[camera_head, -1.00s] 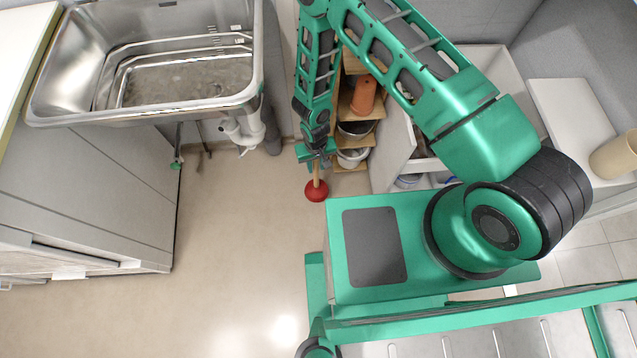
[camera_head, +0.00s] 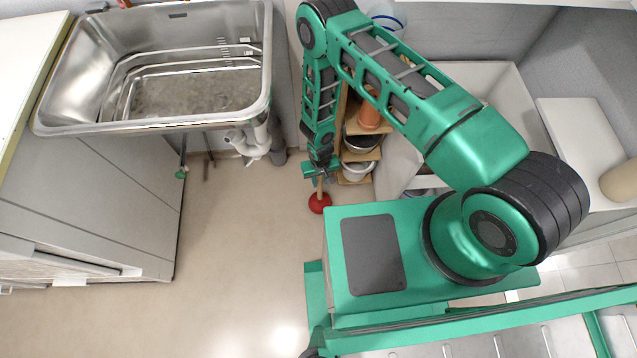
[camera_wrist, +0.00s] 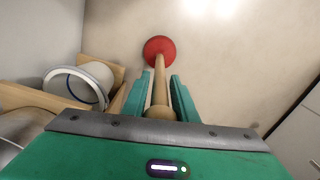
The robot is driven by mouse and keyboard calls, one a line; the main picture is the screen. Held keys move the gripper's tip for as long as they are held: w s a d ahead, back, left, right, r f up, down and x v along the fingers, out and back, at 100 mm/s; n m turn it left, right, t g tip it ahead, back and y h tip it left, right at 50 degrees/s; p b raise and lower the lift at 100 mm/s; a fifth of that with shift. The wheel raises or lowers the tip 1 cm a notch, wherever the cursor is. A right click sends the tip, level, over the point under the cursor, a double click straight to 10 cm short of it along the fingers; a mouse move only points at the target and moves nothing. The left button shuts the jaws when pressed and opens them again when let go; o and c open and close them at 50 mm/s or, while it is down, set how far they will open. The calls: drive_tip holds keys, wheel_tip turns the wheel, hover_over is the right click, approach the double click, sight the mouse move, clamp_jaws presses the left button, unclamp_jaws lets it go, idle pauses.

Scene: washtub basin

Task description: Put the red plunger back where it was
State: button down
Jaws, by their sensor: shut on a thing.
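The red plunger has a red rubber cup (camera_head: 320,203) and a wooden handle. In the head view it is upright, cup down, at or just above the beige floor beside the wooden shelf; I cannot tell whether it touches the floor. My gripper (camera_head: 320,171) is shut on the upper part of the handle. In the wrist view the red cup (camera_wrist: 160,48) shows beyond the fingers, and the handle (camera_wrist: 159,85) runs between the two green fingers of my gripper (camera_wrist: 158,95).
A wooden shelf (camera_head: 357,155) with pots and an orange pot (camera_head: 370,112) stands close right of my gripper. The steel washtub (camera_head: 190,90) is at upper left, with pipes (camera_head: 255,140) under it. Grey cabinets (camera_head: 90,210) stand left. The floor (camera_head: 235,250) between is clear.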

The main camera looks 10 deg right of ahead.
wheel_tip(320, 180, down, 2)
drive_tip(key=shift+f, duration=0.1)
drive_tip(key=c, duration=1.4)
unclamp_jaws()
wheel_tip(320, 180, up, 12)
drive_tip(key=shift+r, duration=0.1)
